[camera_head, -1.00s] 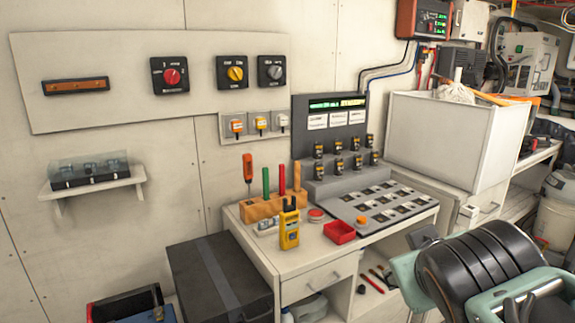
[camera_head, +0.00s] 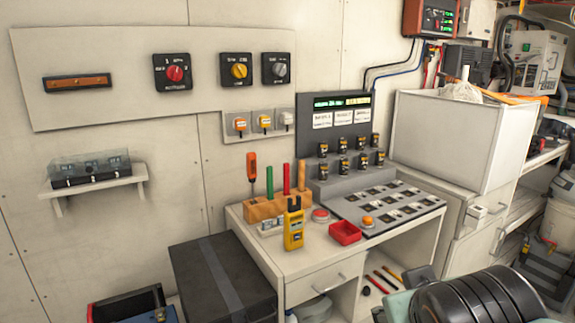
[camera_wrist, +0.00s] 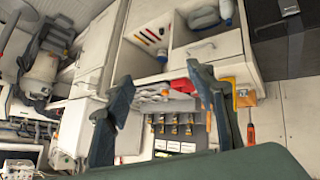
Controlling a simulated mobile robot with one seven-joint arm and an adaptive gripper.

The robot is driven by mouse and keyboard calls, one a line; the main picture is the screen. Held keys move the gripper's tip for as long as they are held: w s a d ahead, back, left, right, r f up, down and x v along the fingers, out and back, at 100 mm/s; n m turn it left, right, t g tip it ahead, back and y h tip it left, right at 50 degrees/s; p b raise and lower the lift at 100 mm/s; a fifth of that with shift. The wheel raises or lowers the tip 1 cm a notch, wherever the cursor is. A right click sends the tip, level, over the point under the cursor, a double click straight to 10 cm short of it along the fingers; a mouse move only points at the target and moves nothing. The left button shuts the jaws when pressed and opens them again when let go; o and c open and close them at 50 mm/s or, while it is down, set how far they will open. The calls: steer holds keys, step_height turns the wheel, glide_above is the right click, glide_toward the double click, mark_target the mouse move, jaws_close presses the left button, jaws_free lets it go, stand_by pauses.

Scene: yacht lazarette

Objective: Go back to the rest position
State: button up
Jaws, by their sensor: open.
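My gripper (camera_wrist: 168,110) shows in the wrist view with its two dark green fingers spread wide apart and nothing between them. Beyond the fingers, that view shows the workbench upside down, with its grey console (camera_wrist: 178,135) and red tray (camera_wrist: 183,86). In the head view, part of my arm (camera_head: 475,300) fills the lower right corner, in front of the bench. The fingers are out of the head view.
The bench (camera_head: 310,262) carries a yellow meter (camera_head: 293,228), a wooden tool block (camera_head: 262,208), a red tray (camera_head: 345,232) and the sloped console (camera_head: 385,205). A black case (camera_head: 222,282) stands left of it.

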steer(key=s+a+f+m+g+y, duration=0.1)
steer(key=s+a+f+g+y, duration=0.1)
steer(key=s+a+g, duration=0.3)
step_height(320, 180, up, 20)
steer(key=t+p, duration=0.2)
steer(key=p, duration=1.8)
steer(key=shift+w+a, duration=0.2)
steer(key=shift+w, duration=0.15)
steer(key=shift+w+d, duration=0.1)
